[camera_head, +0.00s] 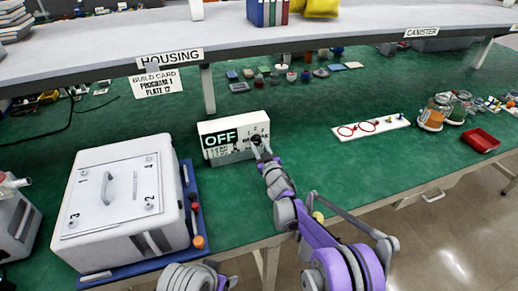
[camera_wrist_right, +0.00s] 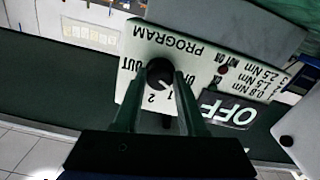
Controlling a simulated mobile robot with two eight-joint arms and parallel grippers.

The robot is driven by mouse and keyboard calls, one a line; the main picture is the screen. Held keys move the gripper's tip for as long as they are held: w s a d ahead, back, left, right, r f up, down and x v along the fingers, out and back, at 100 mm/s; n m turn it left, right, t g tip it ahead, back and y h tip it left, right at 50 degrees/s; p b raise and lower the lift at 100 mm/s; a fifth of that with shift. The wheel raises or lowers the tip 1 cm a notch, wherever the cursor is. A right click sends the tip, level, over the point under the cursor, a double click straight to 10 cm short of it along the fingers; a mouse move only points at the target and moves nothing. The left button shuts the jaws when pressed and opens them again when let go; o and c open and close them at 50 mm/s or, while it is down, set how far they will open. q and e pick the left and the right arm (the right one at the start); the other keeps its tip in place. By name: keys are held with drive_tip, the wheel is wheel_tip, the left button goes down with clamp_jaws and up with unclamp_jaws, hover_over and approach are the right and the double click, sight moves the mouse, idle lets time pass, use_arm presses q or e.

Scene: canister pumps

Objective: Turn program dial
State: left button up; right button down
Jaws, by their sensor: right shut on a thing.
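The white controller box (camera_head: 227,150) stands on the green bench and shows a dark OFF display (camera_head: 221,138). The black program dial (camera_head: 256,139) is on the right part of its face. In the right wrist view the dial (camera_wrist_right: 159,71) appears upside down under the PROGRAM label, with OUT, 2 and 1 around it. My right gripper (camera_head: 262,150) reaches the box from the front right; its two fingers (camera_wrist_right: 161,88) are shut on the dial from both sides. The fingers partly hide the dial and nearby marks, so its pointer is unclear. My left gripper is not in view.
A build card (camera_head: 156,83) reads PROGRAM 1, PLATE 12. A white numbered housing (camera_head: 120,200) sits on a blue tray at the left.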

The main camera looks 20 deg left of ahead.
drive_tip(key=shift+n+b, duration=0.45)
drive_tip(key=shift+n, duration=0.75)
drive_tip(key=shift+n+b, duration=0.3)
drive_tip(key=shift+n, duration=0.9)
drive_tip(key=shift+c, duration=2.4)
unclamp_jaws()
drive_tip(key=b+v, duration=0.1)
drive_tip(key=v, duration=0.9)
drive_tip(key=shift+s+d, duration=0.3)
drive_tip(key=shift+d, duration=0.05)
